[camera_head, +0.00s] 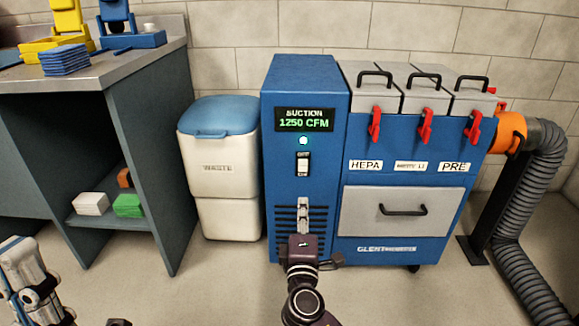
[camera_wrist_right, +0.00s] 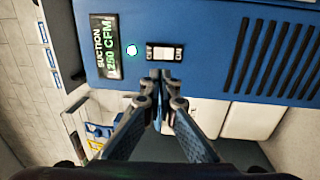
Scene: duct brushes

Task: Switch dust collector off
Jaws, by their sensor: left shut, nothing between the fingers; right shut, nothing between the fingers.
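The dust collector (camera_head: 306,78) is a blue cabinet with a green display (camera_head: 304,119) reading SUCTION 1250 CFM and a lit indicator (camera_head: 303,141). Below the indicator is a rocker switch (camera_head: 303,166) marked OFF at its top; the wrist view also shows the switch (camera_wrist_right: 164,53), with an ON label at its right. My right gripper (camera_head: 303,205) is shut and empty in front of the panel, below the switch in the head view. In the wrist view its fingertips (camera_wrist_right: 161,75) show just below the switch; contact cannot be told. My left gripper (camera_head: 20,262) is shut at the lower left.
A white waste bin (camera_head: 217,168) with a blue lid stands left of the collector. A workbench (camera_head: 120,68) is further left. Red latches (camera_head: 375,124) and a drawer (camera_head: 402,211) are on the collector's front. A grey hose (camera_head: 520,215) curves down at the right.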

